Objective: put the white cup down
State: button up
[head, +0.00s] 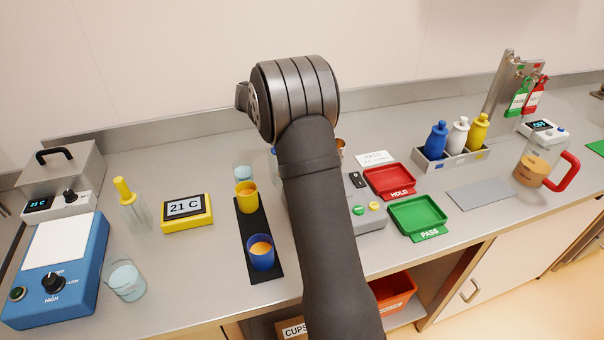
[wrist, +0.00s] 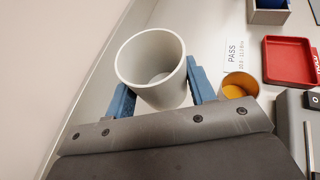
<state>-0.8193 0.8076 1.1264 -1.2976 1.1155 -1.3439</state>
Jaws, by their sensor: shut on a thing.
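The white cup (wrist: 172,95) shows in the wrist view, mouth toward the camera, with a pale, empty-looking inside. My gripper (wrist: 161,88) is shut on it, one blue finger on each side. The cup's base is hidden, so I cannot tell whether it touches the counter. In the head view my own arm hides the gripper and the white cup.
A cup with orange contents (wrist: 238,88) stands close right of my gripper. The red HOLD tray (head: 389,181) and green PASS tray (head: 417,216) lie right of my arm. A black strip (head: 246,227) with yellow and blue cups lies left. A grey plate (head: 480,194) is bare.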

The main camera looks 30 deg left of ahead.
jog(key=s+a+n+y, duration=0.3)
jog(key=s+a+y, duration=0.1)
jog(key=s, duration=0.5)
jog(key=s+a+n+y, duration=0.3)
jog(key=s+a, duration=0.1)
jog(key=s, duration=0.5)
jog(key=s+d+f+m+h, duration=0.1)
jog(key=s+d+m+h, duration=0.1)
jog(key=s+d, duration=0.2)
jog(key=s+d+f+m+h, duration=0.1)
jog(key=s+d, duration=0.4)
jog(key=d, duration=0.5)
jog(key=s+d+f+m+h, duration=0.1)
jog(key=s+d+m+h, duration=0.2)
jog(key=d, duration=0.5)
jog(key=shift+s+d+f+h, duration=0.15)
jog(key=shift+s+h, duration=0.35)
jog(key=shift+s, duration=0.65)
jog(key=shift+s+f, duration=0.15)
jog(key=shift+s, duration=0.05)
send_over(253, 233)
notch_tip(253, 233, down, 7)
jog(key=shift+d+r, duration=0.1)
jog(key=shift+r, duration=0.1)
jog(key=shift+f, duration=2.05)
